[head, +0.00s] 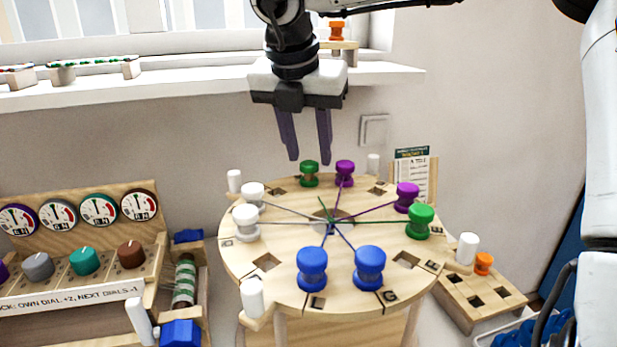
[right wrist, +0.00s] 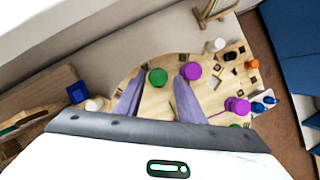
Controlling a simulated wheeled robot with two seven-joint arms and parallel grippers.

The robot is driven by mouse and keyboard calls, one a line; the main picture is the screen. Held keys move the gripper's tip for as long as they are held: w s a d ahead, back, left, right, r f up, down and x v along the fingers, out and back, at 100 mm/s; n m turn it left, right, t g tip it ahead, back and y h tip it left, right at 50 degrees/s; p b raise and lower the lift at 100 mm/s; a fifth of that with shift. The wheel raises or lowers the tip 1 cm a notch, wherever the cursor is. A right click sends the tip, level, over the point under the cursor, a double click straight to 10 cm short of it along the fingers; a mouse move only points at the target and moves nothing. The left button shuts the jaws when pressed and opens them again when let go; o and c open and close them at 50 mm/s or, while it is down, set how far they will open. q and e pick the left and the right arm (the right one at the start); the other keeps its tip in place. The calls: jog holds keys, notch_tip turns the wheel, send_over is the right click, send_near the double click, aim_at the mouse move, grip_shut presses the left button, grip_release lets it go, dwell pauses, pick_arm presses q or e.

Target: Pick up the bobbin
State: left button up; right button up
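The task does not say which bobbin, and several stand upright on the round wooden board (head: 290,205). At its far side are a green bobbin (head: 309,174) and a purple bobbin (head: 344,173). Another purple bobbin (head: 407,197) and a green bobbin (head: 420,221) stand at the right, two blue bobbins (head: 312,268) (head: 369,267) in front, two white bobbins (head: 252,195) (head: 245,222) at left. My right gripper (head: 309,161) is open and empty above the far side. In the right wrist view the far green bobbin (right wrist: 158,77) shows between the fingertips. My left gripper is out of view.
White pegs (head: 251,297) stand around the board's rim. A dial panel (head: 80,225) stands at left. At right is a small wooden block with holes (head: 478,298) and an orange bobbin (head: 484,263). A shelf (head: 200,83) runs behind.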

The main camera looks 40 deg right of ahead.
aim_at(310, 163)
jog(key=x, duration=0.4)
jog(key=shift+w+a, duration=0.1)
jog(key=c, duration=0.8)
